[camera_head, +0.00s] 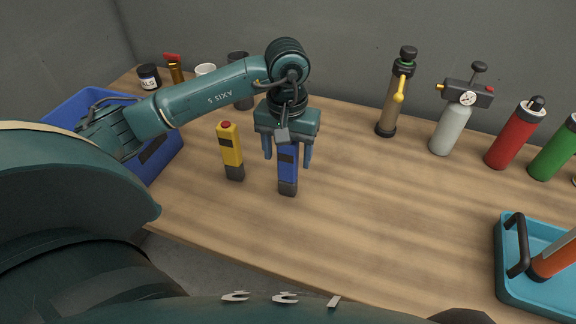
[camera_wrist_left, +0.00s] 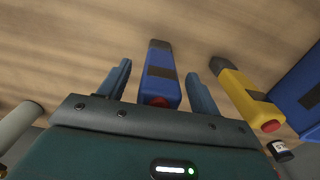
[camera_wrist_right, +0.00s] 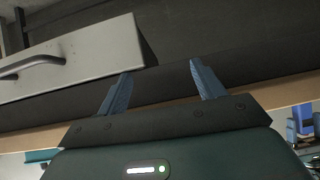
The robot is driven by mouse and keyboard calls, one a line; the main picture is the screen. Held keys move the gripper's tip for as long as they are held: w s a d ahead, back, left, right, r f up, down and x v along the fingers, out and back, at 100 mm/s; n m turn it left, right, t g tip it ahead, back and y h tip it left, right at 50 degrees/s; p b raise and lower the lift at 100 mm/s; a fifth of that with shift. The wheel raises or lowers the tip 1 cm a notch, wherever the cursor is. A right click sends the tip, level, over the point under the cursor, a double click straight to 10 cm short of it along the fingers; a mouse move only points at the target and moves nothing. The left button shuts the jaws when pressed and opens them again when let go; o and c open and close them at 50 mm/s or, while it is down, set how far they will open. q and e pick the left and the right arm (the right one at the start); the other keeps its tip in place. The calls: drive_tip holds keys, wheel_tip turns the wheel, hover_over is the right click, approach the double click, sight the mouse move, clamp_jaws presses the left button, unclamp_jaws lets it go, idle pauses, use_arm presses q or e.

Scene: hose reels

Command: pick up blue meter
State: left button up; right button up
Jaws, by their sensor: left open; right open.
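The blue meter (camera_head: 288,168) stands upright on the wooden table in the head view, with dark bands and a dark base. My left gripper (camera_head: 288,160) is above it, pointing down, with one finger on each side of its upper part. In the left wrist view the meter (camera_wrist_left: 160,75) with its red top knob lies between the open fingers of the left gripper (camera_wrist_left: 163,80), with gaps on both sides. My right gripper (camera_wrist_right: 160,85) is open and empty in the right wrist view, away from the meter.
A yellow meter (camera_head: 230,152) stands close left of the blue one. A blue crate (camera_head: 165,155) is at the left. Bottles, including a red one (camera_head: 513,138), line the back right. A turquoise tray (camera_head: 505,280) is at the right. The table's middle is clear.

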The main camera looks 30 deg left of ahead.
use_arm(q)
drive_tip(key=shift+c, duration=0.4)
drive_tip(key=c, duration=1.3)
